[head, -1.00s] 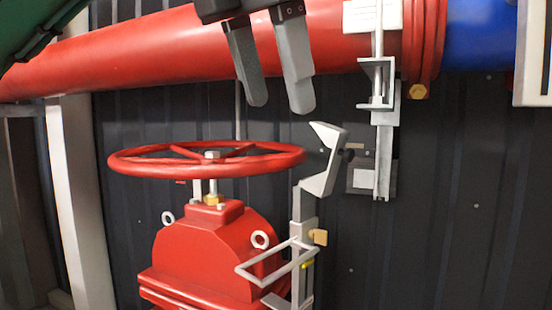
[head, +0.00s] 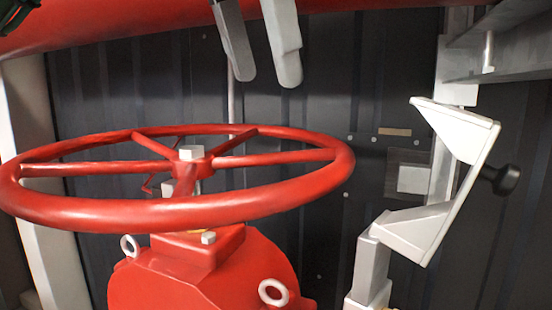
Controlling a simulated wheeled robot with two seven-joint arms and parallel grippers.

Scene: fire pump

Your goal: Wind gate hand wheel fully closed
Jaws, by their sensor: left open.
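The red gate hand wheel (head: 268,194) lies roughly level in the left and middle of the head view, its spokes meeting at a pale hub nut. It sits on a stem above the red valve body (head: 200,275), which has pale lifting eyes. My left gripper (head: 264,80) hangs from the top edge, above the wheel's far right part in the picture. Its two grey fingers point down, apart, with nothing between them. It does not appear to touch the wheel. My right gripper is not in view.
A pale angled bracket (head: 455,215) with a black knob (head: 499,179) stands close to the wheel's right. A red pipe (head: 120,25) crosses the top. A grey steel bracket (head: 510,50) juts in at upper right. A dark ribbed wall (head: 330,90) is behind.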

